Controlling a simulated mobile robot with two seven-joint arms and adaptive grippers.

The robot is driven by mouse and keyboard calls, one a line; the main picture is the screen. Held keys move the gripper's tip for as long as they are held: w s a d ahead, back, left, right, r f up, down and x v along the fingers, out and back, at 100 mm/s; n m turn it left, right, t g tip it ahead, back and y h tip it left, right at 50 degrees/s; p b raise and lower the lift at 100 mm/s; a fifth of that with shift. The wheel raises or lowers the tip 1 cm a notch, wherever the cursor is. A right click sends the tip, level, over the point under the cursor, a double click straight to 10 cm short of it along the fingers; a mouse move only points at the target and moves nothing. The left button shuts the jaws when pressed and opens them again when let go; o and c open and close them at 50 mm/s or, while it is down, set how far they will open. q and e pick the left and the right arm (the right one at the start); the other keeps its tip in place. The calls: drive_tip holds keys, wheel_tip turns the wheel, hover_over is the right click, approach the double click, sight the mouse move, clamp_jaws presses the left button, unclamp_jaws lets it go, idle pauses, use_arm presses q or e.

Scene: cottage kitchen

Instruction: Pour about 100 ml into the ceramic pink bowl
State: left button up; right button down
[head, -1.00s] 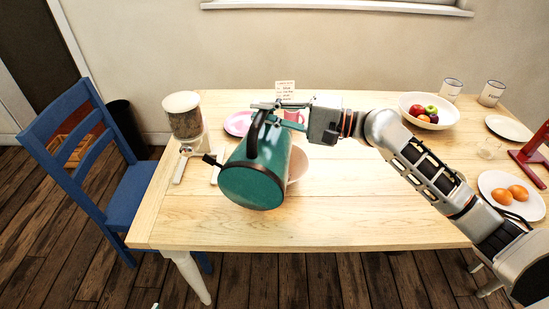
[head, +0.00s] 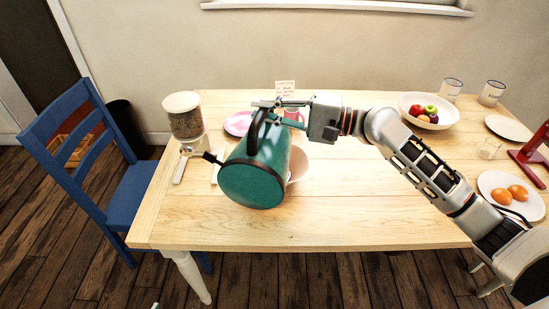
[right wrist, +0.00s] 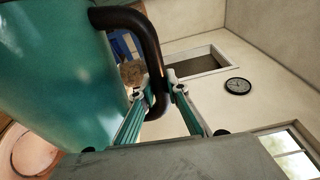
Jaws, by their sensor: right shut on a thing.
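My right gripper (head: 290,112) is shut on the black handle (head: 258,124) of a teal jug (head: 268,150). The jug is held tilted above the table, its dark-rimmed base turned toward the head camera. Its mouth is hidden, and I see no liquid stream. The right wrist view shows the fingers (right wrist: 165,95) around the handle and the jug's side (right wrist: 60,70). A pale pink bowl (head: 298,165) stands behind the jug, mostly hidden by it; a pink bowl also shows at the lower left of the wrist view (right wrist: 25,155).
A grain dispenser (head: 184,118) stands left of the jug. A pink plate (head: 236,123) and a small card (head: 285,88) are behind it. A fruit bowl (head: 405,103), mugs (head: 451,90) and a plate of oranges (head: 490,185) are right. The table front (head: 350,225) is clear.

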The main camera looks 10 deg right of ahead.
sight(254, 141)
drive_tip(key=shift+w+r, duration=0.15)
drive_tip(key=shift+r, duration=0.1)
idle(0.3)
drive_tip(key=s+a+f+n, duration=0.1)
drive_tip(key=s, duration=0.1)
drive_tip(key=s+a+n, duration=0.1)
drive_tip(key=s, duration=0.1)
drive_tip(key=s+a+f+n+b, duration=0.1)
drive_tip(key=s, duration=0.1)
drive_tip(key=shift+s+f, duration=0.3)
drive_tip(key=shift+s+a+f+n+b, duration=0.15)
drive_tip(key=shift+s+a+n+b, duration=0.2)
drive_tip(key=shift+s+n, duration=0.3)
idle(0.9)
